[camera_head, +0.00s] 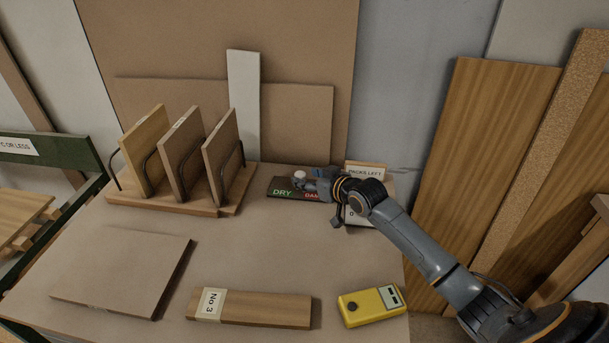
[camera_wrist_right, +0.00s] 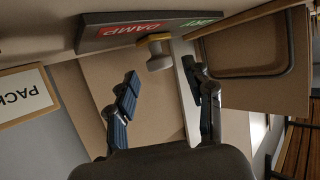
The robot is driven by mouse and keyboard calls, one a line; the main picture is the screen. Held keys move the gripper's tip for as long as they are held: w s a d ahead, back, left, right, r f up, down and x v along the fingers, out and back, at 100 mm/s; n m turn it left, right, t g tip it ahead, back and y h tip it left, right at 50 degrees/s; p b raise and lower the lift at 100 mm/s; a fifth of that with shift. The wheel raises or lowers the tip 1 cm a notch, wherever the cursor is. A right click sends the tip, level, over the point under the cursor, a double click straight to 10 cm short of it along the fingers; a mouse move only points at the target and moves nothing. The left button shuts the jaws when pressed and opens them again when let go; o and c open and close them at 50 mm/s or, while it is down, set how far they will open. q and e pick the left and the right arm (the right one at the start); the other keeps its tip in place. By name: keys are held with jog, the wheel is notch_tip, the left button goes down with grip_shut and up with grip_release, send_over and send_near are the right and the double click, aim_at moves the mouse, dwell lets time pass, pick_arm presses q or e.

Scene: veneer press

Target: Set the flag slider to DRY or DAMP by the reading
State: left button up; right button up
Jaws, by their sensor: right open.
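The flag slider is a dark board (camera_head: 272,187) with a green DRY field and a red DAMP field, at the back of the bench. Its pale knob (camera_head: 299,175) stands near the middle of the board. In the right wrist view the board (camera_wrist_right: 90,36) appears upside down, with the knob (camera_wrist_right: 159,62) near the inner end of the DAMP field. My right gripper (camera_head: 308,183) is open, its fingers (camera_wrist_right: 160,80) spread either side of the knob's line, apparently not touching it. The yellow meter (camera_head: 358,307) lies at the front right; its reading is too small to read. My left gripper is out of view.
A plank labelled No 3 (camera_head: 265,309) lies beside the meter. A rack (camera_head: 180,206) with upright panels stands left of the slider. A PACKS LEFT sign (camera_head: 365,172) stands just right of it, partly behind my arm. A flat panel (camera_head: 120,270) lies front left.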

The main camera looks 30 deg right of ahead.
jog(key=shift+w+f, duration=0.2)
jog(key=shift+w, duration=0.3)
jog(key=shift+w+a+f, duration=0.1)
jog(key=shift+w, duration=0.2)
jog(key=shift+w+f, duration=0.1)
jog(key=shift+w, duration=0.15)
jog(key=c, duration=0.9)
grip_shut()
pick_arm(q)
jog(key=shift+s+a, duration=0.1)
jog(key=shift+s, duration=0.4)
pick_arm(e)
jog(key=shift+a, duration=0.1)
